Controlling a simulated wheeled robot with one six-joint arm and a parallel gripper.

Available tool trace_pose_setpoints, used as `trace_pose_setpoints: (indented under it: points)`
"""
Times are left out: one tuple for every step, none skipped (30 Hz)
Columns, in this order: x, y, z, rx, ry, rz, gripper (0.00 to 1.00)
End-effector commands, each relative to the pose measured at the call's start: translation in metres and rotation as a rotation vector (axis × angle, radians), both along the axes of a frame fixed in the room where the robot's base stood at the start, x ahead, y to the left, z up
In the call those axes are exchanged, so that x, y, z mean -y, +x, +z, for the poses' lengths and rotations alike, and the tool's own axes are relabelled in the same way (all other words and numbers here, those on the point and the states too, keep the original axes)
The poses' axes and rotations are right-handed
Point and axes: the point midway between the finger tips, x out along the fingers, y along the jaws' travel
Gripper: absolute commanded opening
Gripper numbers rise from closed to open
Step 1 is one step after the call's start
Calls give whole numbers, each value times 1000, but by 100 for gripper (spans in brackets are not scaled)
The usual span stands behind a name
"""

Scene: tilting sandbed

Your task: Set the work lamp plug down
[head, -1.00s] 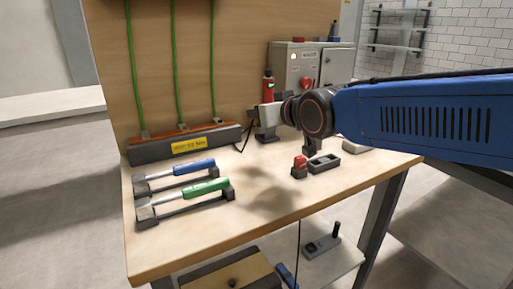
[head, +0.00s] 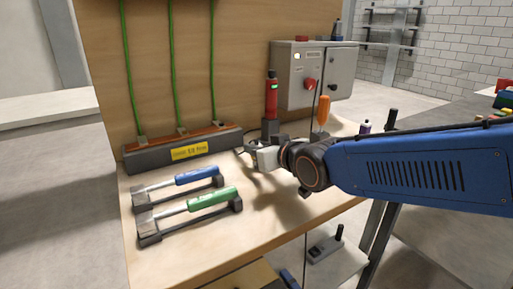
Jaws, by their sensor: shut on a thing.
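My gripper (head: 246,157) is low over the middle of the wooden workbench (head: 212,258), right of the dark socket strip. Its jaws are shut on a small dark thing, mostly hidden by the gripper, which I take to be the work lamp plug. I cannot tell whether it touches the bench top. The dark socket strip (head: 146,160) with a yellow label stands at the back left, and three green cables run down to it.
A blue-handled tool (head: 196,174) and a green-handled tool (head: 212,198) lie in dark holders at front left. A red device (head: 271,98) stands behind my gripper, near a grey control box (head: 295,72). An orange-handled tool (head: 323,108) stands right of it.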

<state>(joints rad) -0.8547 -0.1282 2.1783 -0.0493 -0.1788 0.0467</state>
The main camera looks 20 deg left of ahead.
Motion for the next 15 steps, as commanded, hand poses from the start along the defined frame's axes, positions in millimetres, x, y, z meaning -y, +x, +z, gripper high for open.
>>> trace_pose_setpoints:
  points:
    - [1, -1, -3, 0, 0, 1, 0]
    - [1, -1, -4, 0, 1, 1, 0]
    - [1, -1, -3, 1, 2, 1, 0]
    - [1, -1, -3, 1, 2, 1, 0]
    - [1, -1, -3, 1, 2, 1, 0]
    - [1, -1, -3, 1, 2, 1, 0]
    - [1, -1, -3, 1, 2, 1, 0]
    - [1, -1, -3, 1, 2, 1, 0]
    - [1, -1, -4, 0, 1, 1, 0]
    - [1, -1, -4, 0, 1, 1, 0]
    - [1, -1, -5, 0, 1, 1, 0]
    - [1, -1, -6, 0, 1, 1, 0]
    - [1, -1, -6, 1, 2, 1, 28]
    - [1, -1, -5, 1, 2, 1, 35]
    - [1, -1, -5, 1, 2, 1, 39]
